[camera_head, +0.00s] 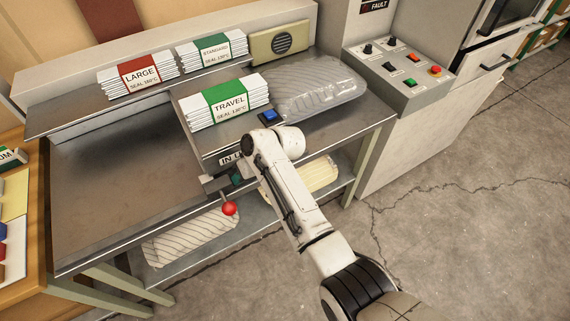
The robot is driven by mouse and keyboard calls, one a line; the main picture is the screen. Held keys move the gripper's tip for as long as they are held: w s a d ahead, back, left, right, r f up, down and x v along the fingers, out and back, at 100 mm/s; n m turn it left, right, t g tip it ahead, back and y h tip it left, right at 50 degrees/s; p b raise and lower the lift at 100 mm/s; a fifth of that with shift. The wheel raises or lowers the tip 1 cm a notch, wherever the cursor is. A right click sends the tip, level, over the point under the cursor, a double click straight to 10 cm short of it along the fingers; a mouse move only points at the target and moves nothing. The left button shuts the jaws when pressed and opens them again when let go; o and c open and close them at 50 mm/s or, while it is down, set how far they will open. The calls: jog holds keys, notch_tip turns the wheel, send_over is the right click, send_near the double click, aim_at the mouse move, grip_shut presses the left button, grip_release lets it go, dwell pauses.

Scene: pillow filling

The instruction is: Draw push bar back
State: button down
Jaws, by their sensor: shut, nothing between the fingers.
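A short rod with a red ball knob (230,209) sticks out at the front edge of the metal bench; it may be the push bar's handle, but I cannot tell for sure. My gripper (222,183) is at the bench's front edge, just above and behind the red knob as seen here. Its fingers are shut and small in the picture, partly hidden by my own arm. I cannot tell whether they touch the rod. A raised metal platform (212,143) with a partly hidden "IN" label stands directly beyond my gripper.
A green-banded TRAVEL bag stack (228,103) and a clear-wrapped pillow (318,88) lie on the platform. LARGE (138,76) and STANDARD (212,52) stacks stand behind. A button panel (400,72) is at right. The bench's left surface (105,185) is clear. Pillows lie on the lower shelf (258,216).

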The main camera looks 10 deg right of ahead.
jog(key=s+a+b, duration=0.1)
jog(key=s+a, duration=0.1)
jog(key=a, duration=0.5)
jog(key=s+a+b, duration=0.1)
jog(key=s+a, duration=0.1)
jog(key=a, duration=0.5)
jog(key=s+a+b, duration=0.1)
jog(key=s+a, duration=0.2)
jog(key=a, duration=0.4)
jog(key=shift+f+b, duration=0.3)
jog(key=shift+b, duration=0.05)
jog(key=s+a+b, duration=0.2)
jog(key=a+b, duration=0.2)
jog(key=a, duration=0.3)
jog(key=s+a+b, duration=0.2)
jog(key=a+b, duration=0.1)
jog(key=a, duration=0.3)
jog(key=s+a+b, duration=0.2)
jog(key=a+b, duration=0.2)
jog(key=a, duration=0.3)
jog(key=shift+s+a+r+b, duration=0.15)
jog(key=shift+s+a+b, duration=0.15)
jog(key=shift+b, duration=0.05)
jog(key=shift+s+a+r, duration=0.1)
jog(key=shift+a+r, duration=0.1)
jog(key=shift+a, duration=0.15)
jog(key=shift+a+r, duration=0.1)
